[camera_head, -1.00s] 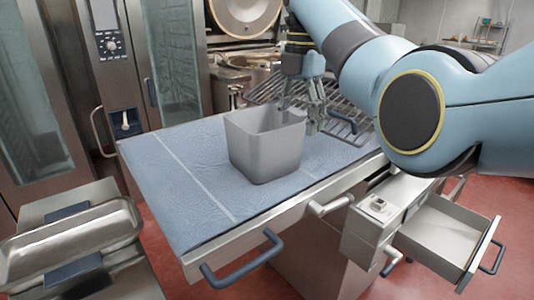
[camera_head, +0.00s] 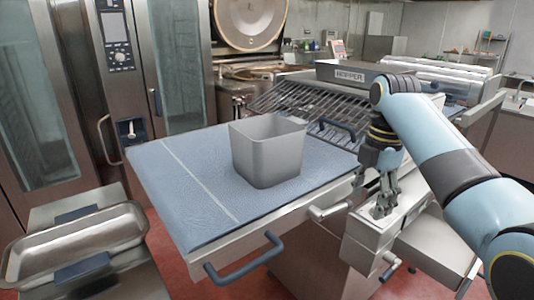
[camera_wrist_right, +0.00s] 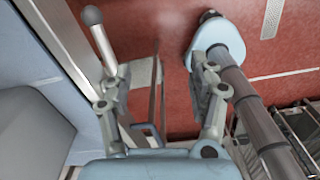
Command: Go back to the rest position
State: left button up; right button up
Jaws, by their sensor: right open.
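My right gripper (camera_head: 387,198) hangs pointing down at the right of the blue-topped table, over the metal box at the table's right side. In the right wrist view its two fingers (camera_wrist_right: 160,95) stand apart with nothing between them. A grey square bin (camera_head: 268,155) stands upright on the blue table top (camera_head: 195,190), to the left of my right gripper and apart from it. Part of a grey surface, likely the bin, shows at the left of the right wrist view (camera_wrist_right: 30,130). My left gripper is not in view.
A wire rack (camera_head: 295,98) and a hopper unit (camera_head: 350,73) stand behind the bin. A metal tray (camera_head: 75,245) sits at the lower left. A blue handle (camera_head: 245,262) juts from the table's front. A steel oven cabinet (camera_head: 120,85) stands at the left back.

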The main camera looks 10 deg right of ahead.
jog(key=shift+s+d+f, duration=0.5)
jog(key=shift+d+f, duration=0.05)
jog(key=shift+d, duration=0.1)
jog(key=s+f+m+b, duration=0.7)
jog(key=s+f, duration=1)
jog(key=f, duration=0.6)
jog(key=s+d+f+m+b, duration=0.1)
jog(key=s+f+m+b, duration=0.6)
jog(key=s+f, duration=1)
jog(key=s+d+f+m+h+b, duration=0.1)
jog(key=s+f+m+b, duration=0.6)
jog(key=s+f, duration=1)
notch_tip(320, 180, down, 12)
jog(key=b, duration=0.3)
jog(key=shift+s+d+m+t, duration=0.2)
jog(key=shift+s+m+t, duration=0.1)
jog(key=shift+m+t, duration=0.1)
